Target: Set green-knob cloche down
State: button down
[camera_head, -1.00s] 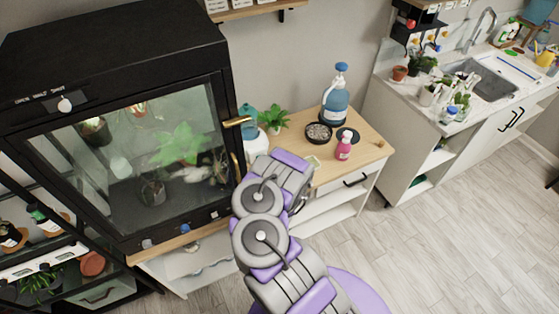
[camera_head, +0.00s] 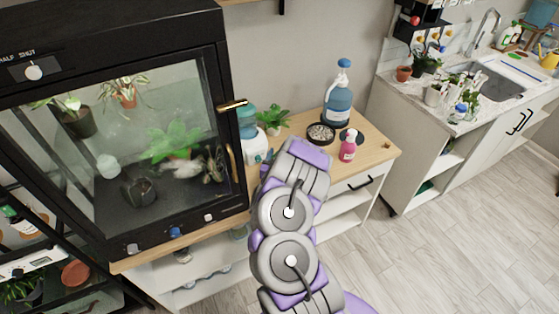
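I cannot make out a green-knob cloche in this view. My arm reaches up over the front of the wooden-topped table (camera_head: 374,156), and its purple and grey links cover part of the tabletop. My gripper does not show; the end of the arm is hidden behind my own links. Whether it holds anything cannot be seen.
A black glass-fronted cabinet (camera_head: 112,225) with plants inside stands at left. The table bears a green plant (camera_head: 273,117), a blue pump bottle (camera_head: 338,99), a dark bowl of pebbles (camera_head: 321,134) and a pink bottle (camera_head: 348,148). A sink counter (camera_head: 436,113) stands at right, with open floor in front.

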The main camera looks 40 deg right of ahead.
jog(key=w+b, duration=0.1)
jog(key=w+d+b, duration=0.1)
jog(key=shift+w+d, duration=0.15)
jog(key=shift+w, duration=0.15)
jog(key=shift+w+d, duration=0.3)
jog(key=shift+d, duration=0.15)
jog(key=shift+w+d+f+b, duration=0.1)
jog(key=shift+d+f+b, duration=0.1)
jog(key=shift+f+b, duration=0.25)
notch_tip(320, 180, down, 3)
jog(key=b, duration=0.3)
jog(key=shift+a+r, duration=0.1)
jog(key=shift+a, duration=0.05)
jog(key=shift+r, duration=0.1)
jog(key=shift+c, duration=1.3)
grip_release()
